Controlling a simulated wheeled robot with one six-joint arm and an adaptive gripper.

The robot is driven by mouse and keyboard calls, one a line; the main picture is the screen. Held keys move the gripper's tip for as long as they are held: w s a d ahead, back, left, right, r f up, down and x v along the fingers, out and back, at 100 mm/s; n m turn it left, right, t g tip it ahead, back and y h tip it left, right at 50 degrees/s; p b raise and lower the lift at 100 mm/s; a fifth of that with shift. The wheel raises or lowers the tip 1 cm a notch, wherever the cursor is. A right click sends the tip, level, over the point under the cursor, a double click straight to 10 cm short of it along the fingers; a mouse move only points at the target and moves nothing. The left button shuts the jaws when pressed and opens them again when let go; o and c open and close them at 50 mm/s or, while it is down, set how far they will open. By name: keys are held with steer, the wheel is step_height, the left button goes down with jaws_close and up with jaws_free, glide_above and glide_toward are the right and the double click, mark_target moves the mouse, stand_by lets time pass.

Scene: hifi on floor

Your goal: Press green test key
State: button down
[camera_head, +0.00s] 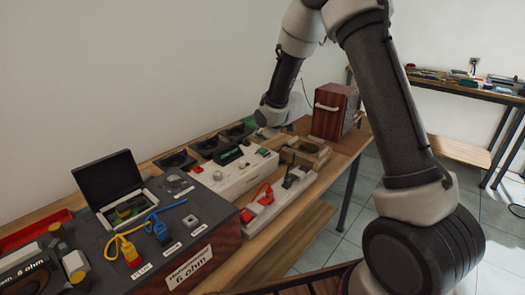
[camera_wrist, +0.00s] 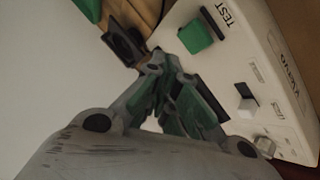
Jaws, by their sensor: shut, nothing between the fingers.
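The green test key (camera_wrist: 195,38) shows in the wrist view as a green block on top of a white device (camera_wrist: 240,65), beside the printed word TEST. My gripper (camera_wrist: 168,62) is shut and empty, its fingertips to the lower left of the key in the picture. A gap shows between them in the image; the height difference is unclear. In the head view the white device (camera_head: 238,178) lies on the bench below and left of my wrist; the fingers are hard to make out there.
A black switch (camera_wrist: 244,90) and a light knob sit on the same device.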

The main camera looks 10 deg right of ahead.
steer(key=shift+r, duration=1.5)
steer(key=shift+s+d+f+m, duration=0.15)
steer(key=shift+s+f+m, duration=0.05)
steer(key=shift+f+m, duration=0.1)
steer(key=s+d+f+m+g+h, duration=0.25)
steer(key=s+d+f+g, duration=0.2)
steer(key=s, duration=0.35)
steer(key=s+d+r+m, duration=0.3)
steer(key=s+r, duration=0.4)
steer(key=s, duration=0.4)
steer(key=s+d+r+m, duration=0.3)
steer(key=s+r, duration=0.4)
steer(key=s, duration=0.5)
steer(key=s+d+r+m, duration=0.3)
steer(key=s+d+r, duration=0.2)
steer(key=s, duration=0.7)
step_height(320, 180, up, 2)
steer(key=shift+s+r, duration=0.15)
steer(key=shift+r, duration=0.1)
